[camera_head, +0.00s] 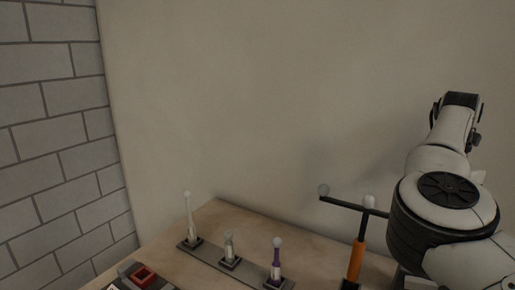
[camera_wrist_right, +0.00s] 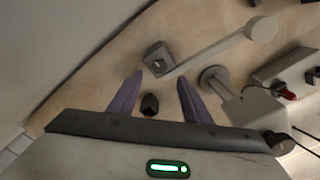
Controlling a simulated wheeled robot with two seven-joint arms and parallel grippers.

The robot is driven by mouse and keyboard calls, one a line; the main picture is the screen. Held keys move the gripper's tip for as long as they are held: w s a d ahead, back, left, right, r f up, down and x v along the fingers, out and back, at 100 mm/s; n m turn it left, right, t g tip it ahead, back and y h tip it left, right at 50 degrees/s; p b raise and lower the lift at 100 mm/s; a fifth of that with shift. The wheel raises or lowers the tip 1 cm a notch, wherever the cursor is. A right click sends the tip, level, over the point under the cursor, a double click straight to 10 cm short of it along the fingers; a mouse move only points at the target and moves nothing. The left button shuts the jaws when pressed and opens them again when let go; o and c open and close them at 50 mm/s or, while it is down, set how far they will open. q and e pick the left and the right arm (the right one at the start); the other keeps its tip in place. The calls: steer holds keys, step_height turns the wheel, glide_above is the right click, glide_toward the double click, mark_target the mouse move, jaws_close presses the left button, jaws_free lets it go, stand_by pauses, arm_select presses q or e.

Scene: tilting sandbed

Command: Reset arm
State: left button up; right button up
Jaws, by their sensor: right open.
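My right arm (camera_head: 445,205) rises at the right of the head view, bent upward, with its upper end near the wall. The fingertips of my right gripper cannot be made out there. In the right wrist view my right gripper (camera_wrist_right: 160,77) shows two purple-grey fingers standing apart, with nothing held between them. A small dark block (camera_wrist_right: 150,105) shows between the fingers lower down; I cannot tell what it is. My left gripper is not in view.
An orange-handled T-bar (camera_head: 356,262) stands beside my right arm. A red-and-dark box (camera_head: 143,276) is at the front.

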step_height(320, 180, down, 7)
steer(key=shift+f, duration=0.1)
steer(key=shift+f+m, duration=0.1)
steer(key=shift+m, duration=0.2)
steer(key=m, duration=0.4)
steer(key=shift+m+p, duration=0.3)
steer(key=m, duration=1.4)
steer(key=shift+m, duration=0.4)
